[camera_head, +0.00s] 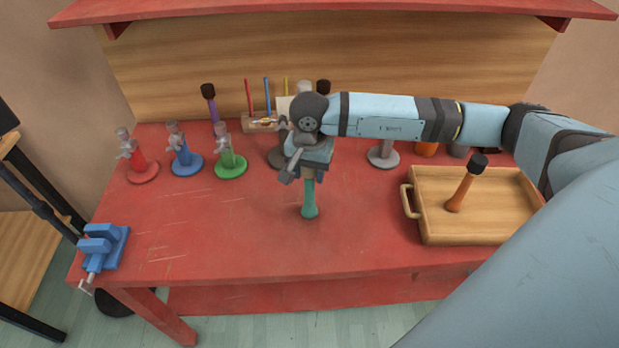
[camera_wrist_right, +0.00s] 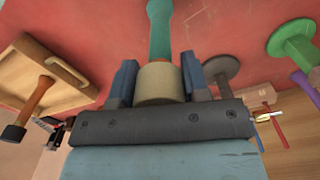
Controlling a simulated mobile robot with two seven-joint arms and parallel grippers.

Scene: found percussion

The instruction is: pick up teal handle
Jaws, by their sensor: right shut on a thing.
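The teal handle (camera_head: 309,200) hangs below my right gripper (camera_head: 308,175) over the middle of the red workbench. In the right wrist view the teal handle (camera_wrist_right: 160,35) runs up from a tan, drum-shaped head (camera_wrist_right: 160,84). The two dark fingers of the right gripper (camera_wrist_right: 158,85) are shut on this head, one on each side. In the head view the gripper hides most of the head. The handle's lower end looks close to the bench top; I cannot tell whether it touches. My left gripper is not in view.
A wooden tray (camera_head: 470,237) holding an orange-handled mallet (camera_head: 459,193) stands at the right. Red (camera_head: 141,170), blue (camera_head: 185,162) and green (camera_head: 230,163) stands are at the left. A blue vise (camera_head: 103,247) sits at the front left corner. The front middle of the workbench (camera_head: 230,245) is clear.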

